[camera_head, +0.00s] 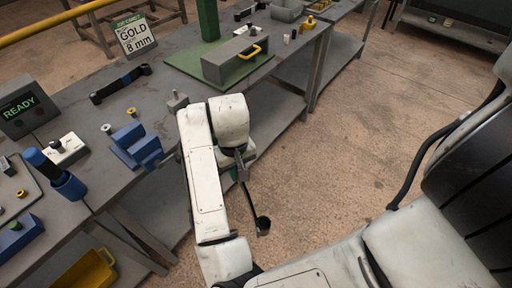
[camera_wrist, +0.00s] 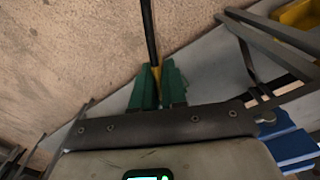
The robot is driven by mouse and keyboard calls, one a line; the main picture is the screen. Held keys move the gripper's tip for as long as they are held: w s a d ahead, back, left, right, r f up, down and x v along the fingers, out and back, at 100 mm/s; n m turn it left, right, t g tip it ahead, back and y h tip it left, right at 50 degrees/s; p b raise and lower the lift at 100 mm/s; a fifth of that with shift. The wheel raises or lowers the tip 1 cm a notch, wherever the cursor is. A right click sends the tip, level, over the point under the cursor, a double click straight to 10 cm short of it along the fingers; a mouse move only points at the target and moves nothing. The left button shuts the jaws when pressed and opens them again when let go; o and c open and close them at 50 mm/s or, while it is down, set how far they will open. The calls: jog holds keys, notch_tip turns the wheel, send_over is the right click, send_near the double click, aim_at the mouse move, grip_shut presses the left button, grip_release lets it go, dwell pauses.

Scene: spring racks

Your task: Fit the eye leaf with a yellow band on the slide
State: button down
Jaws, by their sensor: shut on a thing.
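My gripper (camera_head: 240,166) is out over the floor beside the bench, with its green fingers (camera_wrist: 158,88) shut on a dark eye leaf (camera_head: 250,203). The leaf hangs down from the fingers in the head view and ends in a round dark eye. In the wrist view the leaf (camera_wrist: 149,35) runs up out of the picture, with a yellow band (camera_wrist: 156,74) at the fingers. A grey block with a yellow handle (camera_head: 235,60) stands on a green plate (camera_head: 190,64) on the bench. I cannot tell for sure which part is the slide.
A dark bar with round ends (camera_head: 120,84) lies on the bench. A blue holder (camera_head: 137,147), a blue-handled tool (camera_head: 52,172) and a READY display (camera_head: 27,108) stand at left. A sign reads GOLD 8 mm (camera_head: 134,37).

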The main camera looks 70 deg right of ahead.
jog(key=w+a+f+n, duration=0.2)
jog(key=w+a, duration=0.3)
jog(key=a, duration=0.3)
jog(key=w+a+f+n, duration=0.2)
jog(key=w+a+n, duration=0.2)
jog(key=a, duration=0.4)
jog(key=shift+w+f+n, duration=0.2)
jog(key=shift+w+n, duration=0.2)
jog(key=shift+n, duration=0.3)
jog(key=shift+d, duration=0.1)
